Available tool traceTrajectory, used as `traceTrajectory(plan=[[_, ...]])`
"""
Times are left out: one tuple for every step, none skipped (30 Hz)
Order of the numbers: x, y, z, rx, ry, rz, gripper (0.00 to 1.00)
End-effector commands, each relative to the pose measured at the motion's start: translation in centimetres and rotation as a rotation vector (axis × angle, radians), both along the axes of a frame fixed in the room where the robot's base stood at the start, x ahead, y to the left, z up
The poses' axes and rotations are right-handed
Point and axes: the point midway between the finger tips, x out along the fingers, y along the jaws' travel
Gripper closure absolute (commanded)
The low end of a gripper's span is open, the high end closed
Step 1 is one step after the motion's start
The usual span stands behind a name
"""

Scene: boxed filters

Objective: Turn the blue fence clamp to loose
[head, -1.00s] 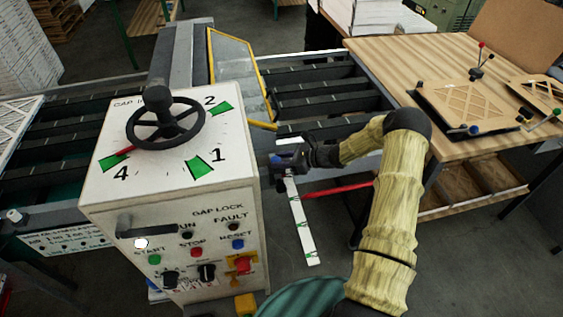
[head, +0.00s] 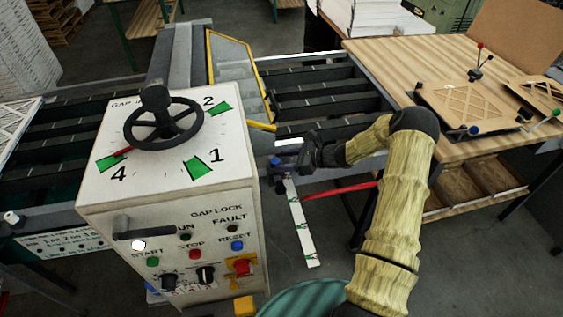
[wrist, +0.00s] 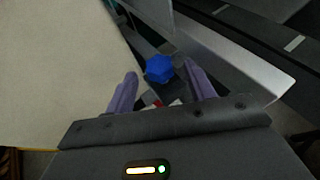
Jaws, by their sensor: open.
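The blue fence clamp (wrist: 159,68) shows in the wrist view as a blue lobed knob between my two purple fingertips. My gripper (wrist: 160,74) is open, with a finger on either side of the knob. Whether either finger touches it cannot be told. In the head view my gripper (head: 283,159) is beside the right wall of the white control box, above the upper end of a white scale strip (head: 299,222) with green marks. The clamp is hardly distinguishable there, mostly hidden by the gripper.
The white control box (head: 150,190) carries a black handwheel (head: 163,125) and several buttons, close left of my gripper. A yellow-framed guard (head: 240,78) and dark conveyor slats (head: 320,90) lie behind. A red rod (head: 340,191) passes below my forearm. A wooden table (head: 385,60) stands right.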

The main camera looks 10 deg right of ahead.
Motion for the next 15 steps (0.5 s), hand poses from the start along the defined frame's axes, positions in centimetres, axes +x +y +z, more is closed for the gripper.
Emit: traceTrajectory(plan=[[-0.4,-0.8,0.1,-0.001,0.0,-0.002,0.46],[-0.6,-1.3,0.3,-0.002,-0.001,-0.004,0.46],[-1.0,-2.0,0.6,-0.002,-0.002,-0.003,0.46],[-1.2,-2.4,0.8,-0.003,-0.002,-0.003,0.46],[-1.5,-2.9,1.0,-0.002,-0.002,-0.003,0.46],[-1.9,-3.6,1.3,-0.002,-0.001,-0.004,0.46],[-2.1,-4.0,1.6,-0.002,-0.002,-0.003,0.46],[-2.4,-4.5,1.8,-0.003,-0.002,-0.003,0.46],[-2.8,-5.2,2.1,-0.002,-0.002,-0.003,0.46],[-3.1,-5.6,2.3,-0.002,-0.002,-0.003,0.46],[-3.4,-6.1,2.6,-0.001,-0.001,-0.003,0.46],[-3.7,-6.8,2.9,-0.002,-0.002,-0.003,0.46],[-4.0,-7.3,3.1,-0.002,-0.002,-0.003,0.46],[-4.3,-7.8,3.3,-0.002,-0.002,-0.003,0.46],[-4.6,-8.4,3.6,-0.003,-0.001,-0.003,0.46]])
